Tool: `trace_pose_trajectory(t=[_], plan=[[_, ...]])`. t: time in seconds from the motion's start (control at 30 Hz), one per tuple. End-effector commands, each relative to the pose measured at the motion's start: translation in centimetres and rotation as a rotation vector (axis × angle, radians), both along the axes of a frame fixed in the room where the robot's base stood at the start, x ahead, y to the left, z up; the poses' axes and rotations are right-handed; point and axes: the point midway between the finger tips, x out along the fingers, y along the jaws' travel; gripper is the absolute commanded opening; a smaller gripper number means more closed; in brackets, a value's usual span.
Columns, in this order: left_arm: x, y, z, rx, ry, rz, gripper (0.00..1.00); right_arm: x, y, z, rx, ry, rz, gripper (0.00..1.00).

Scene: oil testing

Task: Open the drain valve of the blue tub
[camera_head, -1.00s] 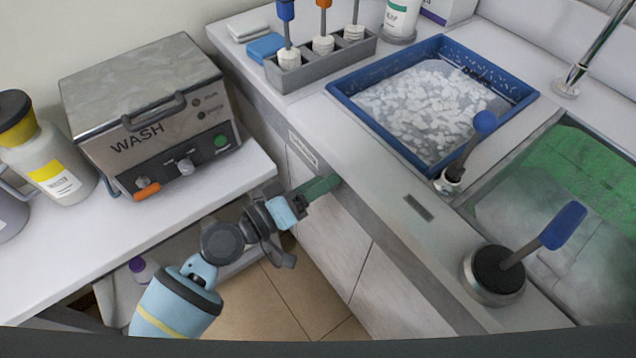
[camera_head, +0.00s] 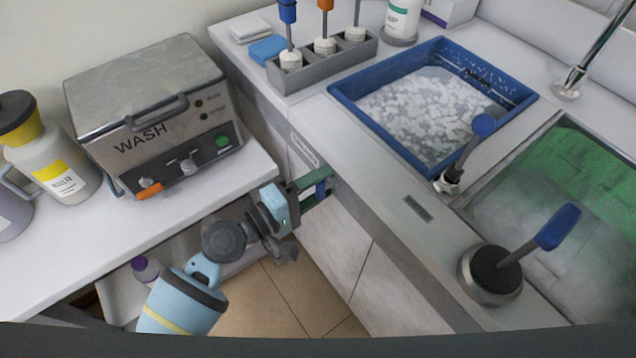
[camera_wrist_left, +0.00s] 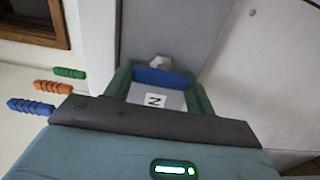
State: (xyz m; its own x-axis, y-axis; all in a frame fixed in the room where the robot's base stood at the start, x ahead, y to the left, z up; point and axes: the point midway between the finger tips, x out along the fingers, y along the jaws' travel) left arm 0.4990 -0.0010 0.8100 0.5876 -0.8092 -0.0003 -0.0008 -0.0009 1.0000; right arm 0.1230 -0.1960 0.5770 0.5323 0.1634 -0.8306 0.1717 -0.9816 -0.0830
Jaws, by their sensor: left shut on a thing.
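The blue tub (camera_head: 372,132) sits on the counter, filled with a whitish, lumpy mass. My left gripper (camera_head: 325,184) is at the cabinet front, below the counter edge and to the tub's left. Its green fingers are shut on a blue handle (camera_head: 320,188), partly hidden in the head view. In the left wrist view the blue handle (camera_wrist_left: 163,76) lies crosswise between the finger ends, with a pale plate marked "N" (camera_wrist_left: 155,100) nearer the camera. I cannot see how the handle joins the tub. My right gripper is not in view.
The wash machine (camera_head: 150,120) stands on the left bench beside a yellow-labelled bottle (camera_head: 50,165). Blue-handled levers (camera_head: 484,126) stand near the sink (camera_head: 590,190). The floor between bench and cabinet is clear.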

Motion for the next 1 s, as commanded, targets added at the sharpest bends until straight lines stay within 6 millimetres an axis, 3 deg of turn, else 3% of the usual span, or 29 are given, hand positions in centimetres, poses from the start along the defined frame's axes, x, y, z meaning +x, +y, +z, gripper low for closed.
trace_pose_trajectory(t=[0.5, 0.53, 0.67, 1.0], plan=[[0.02, 0.04, -0.01, -0.013, 0.016, 0.001, 0.32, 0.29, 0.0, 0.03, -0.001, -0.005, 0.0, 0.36], [0.02, 0.04, -0.01, -0.013, 0.016, 0.001, 0.58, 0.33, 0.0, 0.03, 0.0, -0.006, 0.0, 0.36], [0.02, 0.03, -0.02, -0.011, 0.015, 0.001, 0.75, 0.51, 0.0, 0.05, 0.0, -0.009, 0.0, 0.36], [-0.16, 0.25, -0.09, -0.009, 0.014, 0.001, 0.76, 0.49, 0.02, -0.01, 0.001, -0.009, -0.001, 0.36]])
